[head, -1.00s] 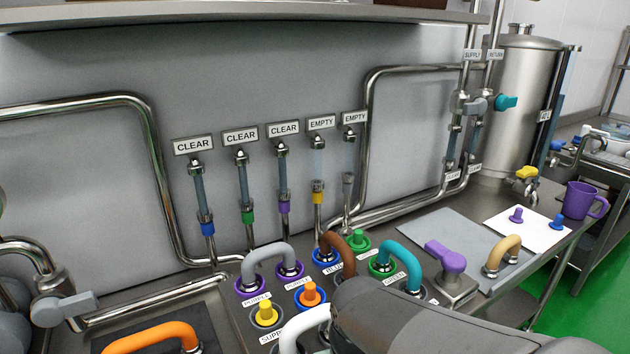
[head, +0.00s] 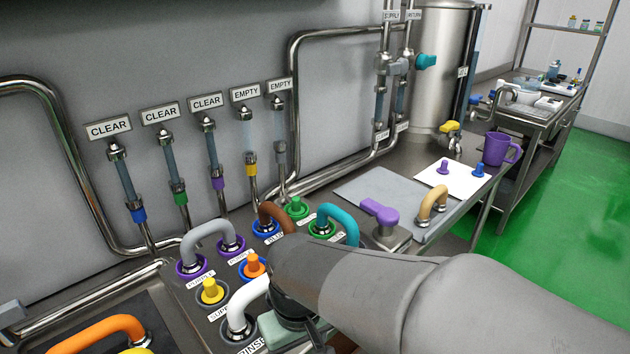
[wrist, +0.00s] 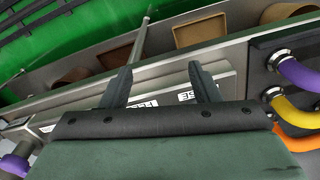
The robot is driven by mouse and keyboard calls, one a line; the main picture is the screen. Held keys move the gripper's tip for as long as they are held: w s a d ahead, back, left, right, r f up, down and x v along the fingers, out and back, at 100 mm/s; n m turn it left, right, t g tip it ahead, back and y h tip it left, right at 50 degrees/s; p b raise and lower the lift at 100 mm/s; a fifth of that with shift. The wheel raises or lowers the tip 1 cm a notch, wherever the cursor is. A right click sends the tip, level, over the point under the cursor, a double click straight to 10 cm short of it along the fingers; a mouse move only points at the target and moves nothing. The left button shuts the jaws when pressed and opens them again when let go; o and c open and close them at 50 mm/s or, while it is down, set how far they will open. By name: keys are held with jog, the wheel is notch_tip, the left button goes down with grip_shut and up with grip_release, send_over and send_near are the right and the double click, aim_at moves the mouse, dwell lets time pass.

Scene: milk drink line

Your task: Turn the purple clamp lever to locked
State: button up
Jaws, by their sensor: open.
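The purple clamp lever (head: 380,211) sits on a square metal block right of the hose ports in the head view. Its arm points to the upper left in that picture. Whether it is locked is not clear. My gripper (wrist: 160,70) is open and empty in the wrist view, its two dark fingers apart over a grey edge with labels. In the head view my arm crosses in front of the lever block, and the fingers cannot be made out there.
A teal hose loop (head: 341,224) and a tan handle (head: 432,205) flank the lever. A white hose (head: 246,302) stands near my wrist. A purple mug (head: 500,149) is on the counter behind. Purple and yellow hoses (wrist: 292,110) show at the wrist view's right.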

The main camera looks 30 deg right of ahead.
jog(key=w+d+r+n+p, duration=0.1)
jog(key=w+d+r+p, duration=0.3)
jog(key=w+r, duration=0.65)
notch_tip(320, 180, up, 7)
jog(key=n+p, duration=0.2)
jog(key=p, duration=0.1)
send_over(371, 203)
notch_tip(371, 203, down, 17)
jog(key=shift+s+r+p, duration=0.1)
jog(key=shift+r+p, duration=0.1)
jog(key=shift+p, duration=0.85)
grip_shut()
